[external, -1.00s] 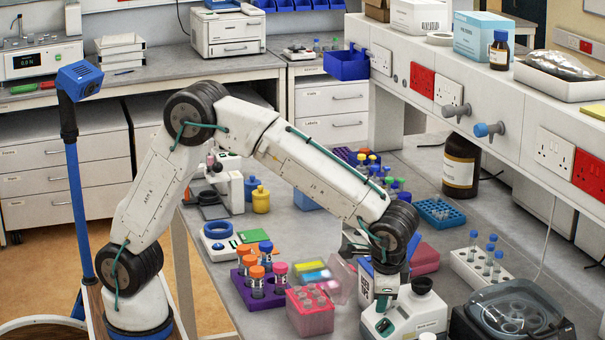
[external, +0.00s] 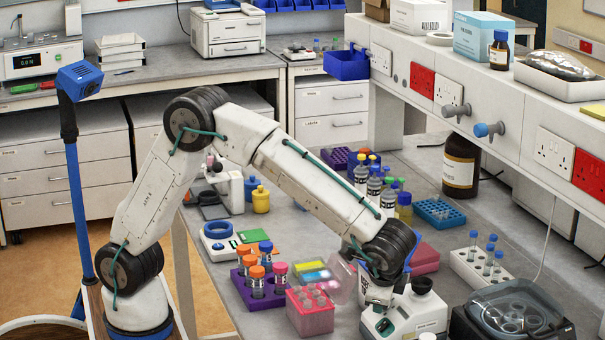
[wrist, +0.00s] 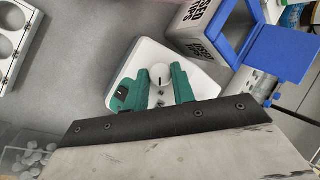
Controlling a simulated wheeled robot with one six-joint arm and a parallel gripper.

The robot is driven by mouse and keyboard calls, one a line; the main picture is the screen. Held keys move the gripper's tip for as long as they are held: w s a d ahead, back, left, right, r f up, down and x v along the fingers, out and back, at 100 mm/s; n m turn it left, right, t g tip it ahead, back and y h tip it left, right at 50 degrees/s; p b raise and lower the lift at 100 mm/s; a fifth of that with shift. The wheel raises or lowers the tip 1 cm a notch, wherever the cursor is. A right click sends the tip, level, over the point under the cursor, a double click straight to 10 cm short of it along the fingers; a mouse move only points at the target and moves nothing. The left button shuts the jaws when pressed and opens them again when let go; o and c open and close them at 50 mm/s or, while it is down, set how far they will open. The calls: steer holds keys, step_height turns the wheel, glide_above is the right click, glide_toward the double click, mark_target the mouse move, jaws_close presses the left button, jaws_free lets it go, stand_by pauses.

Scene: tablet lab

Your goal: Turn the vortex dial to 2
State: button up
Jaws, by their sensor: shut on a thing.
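The vortex mixer (external: 405,316) is a white unit with a black cup (external: 422,285) on top, at the front of the bench. In the wrist view its white body (wrist: 150,56) lies under my gripper. The dial (wrist: 161,76) is a round white knob with a dark pointer line near upright in the picture. My gripper (wrist: 160,88) has green fingers, one on each side of the dial, shut on it. A black switch (wrist: 122,94) shows beside the left finger. The dial's scale numbers cannot be read. In the external view my wrist hides the fingers and the dial.
A blue and white used-tips bin (wrist: 242,45) stands close beside the mixer. A pink tube rack (external: 310,316) and a purple rack (external: 247,293) stand to the left. A dark lidded unit (external: 508,318) and a white rack (external: 482,268) stand to the right.

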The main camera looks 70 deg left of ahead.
steer(key=o, duration=1)
steer(key=v, duration=0.8)
steer(key=shift+s+a+r+n+g+h, duration=0.15)
steer(key=shift+s+a+n+h, duration=0.95)
steer(key=shift+s+a, duration=4.25)
steer(key=shift+s+a+r+n+g+h, duration=0.15)
steer(key=shift+s+a+n+h, duration=1)
steer(key=shift+s+a, duration=4.15)
steer(key=shift+s+a+r+n+g+h, duration=0.15)
steer(key=shift+s+a+n+h, duration=0.5)
steer(key=shift+s+a+n, duration=4.25)
